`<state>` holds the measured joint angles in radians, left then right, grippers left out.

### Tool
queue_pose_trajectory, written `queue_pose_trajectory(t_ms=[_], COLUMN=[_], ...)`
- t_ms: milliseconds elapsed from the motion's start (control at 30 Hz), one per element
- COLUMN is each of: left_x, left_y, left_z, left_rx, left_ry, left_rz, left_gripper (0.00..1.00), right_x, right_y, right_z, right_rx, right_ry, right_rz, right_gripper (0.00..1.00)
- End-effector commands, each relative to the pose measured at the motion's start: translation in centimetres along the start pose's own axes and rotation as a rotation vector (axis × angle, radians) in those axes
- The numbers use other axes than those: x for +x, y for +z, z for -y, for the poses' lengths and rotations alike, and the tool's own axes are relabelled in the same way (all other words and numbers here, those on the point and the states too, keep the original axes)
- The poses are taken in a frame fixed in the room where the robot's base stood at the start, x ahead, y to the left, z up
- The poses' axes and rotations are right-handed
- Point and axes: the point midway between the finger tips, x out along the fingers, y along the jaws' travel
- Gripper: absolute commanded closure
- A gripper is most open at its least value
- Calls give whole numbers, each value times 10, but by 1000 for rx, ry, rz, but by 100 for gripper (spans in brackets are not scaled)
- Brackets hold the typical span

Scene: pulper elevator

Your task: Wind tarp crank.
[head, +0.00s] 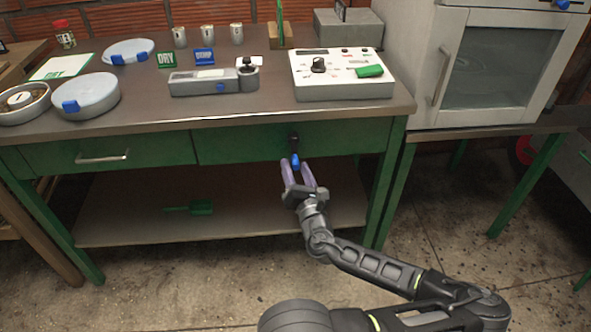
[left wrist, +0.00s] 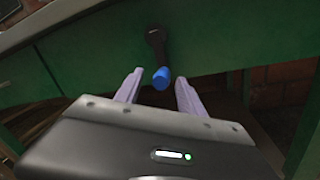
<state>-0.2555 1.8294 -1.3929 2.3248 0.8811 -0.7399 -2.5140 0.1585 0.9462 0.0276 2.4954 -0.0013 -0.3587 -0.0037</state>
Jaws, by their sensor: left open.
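A small crank with a black arm (head: 294,143) and a blue knob (head: 296,162) is on the green front of the workbench, below the top edge. The arm hangs down, with the knob at its lower end. In the left wrist view the black crank arm (left wrist: 156,45) and blue knob (left wrist: 161,77) show clearly. My left gripper (head: 297,167) is open, its two pale purple fingers pointing at the crank. The knob appears between the fingertips in the left wrist view (left wrist: 158,80); I cannot tell how deep it sits between them. No tarp is recognisable. My right gripper is out of view.
The workbench top (head: 150,104) overhangs the green front. A drawer with a metal handle (head: 103,157) is at left. A lower shelf (head: 130,222) holds a green scoop (head: 195,208). A control box (head: 342,75) stands above the crank. A white oven-like cabinet (head: 490,65) stands at right.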

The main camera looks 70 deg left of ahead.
Motion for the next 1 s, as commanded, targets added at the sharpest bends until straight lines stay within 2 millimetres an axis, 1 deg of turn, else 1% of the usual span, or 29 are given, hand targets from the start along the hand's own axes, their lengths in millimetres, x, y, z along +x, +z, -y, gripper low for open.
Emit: queue_pose_trajectory(t_ms=[167, 267, 533, 700, 833, 1000], left_x=[-4, -13, -55, -73, -78, -78], left_y=[0, 0, 0, -1, 0, 0], left_z=[1, 2, 2, 1, 0, -1], left_rx=[-1, -1, 1, 0, 0, 0], left_ry=[-2, -3, -4, -2, 0, 1], left_rz=[1, 2, 3, 1, 1, 0], left_gripper=[54, 54, 54, 54, 54, 54], right_x=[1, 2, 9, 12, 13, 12], right_y=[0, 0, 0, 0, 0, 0], right_z=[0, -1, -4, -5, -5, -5], right_rx=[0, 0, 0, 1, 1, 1], right_ry=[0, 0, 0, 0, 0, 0], right_rz=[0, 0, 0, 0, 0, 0], right_gripper=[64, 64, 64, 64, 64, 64])
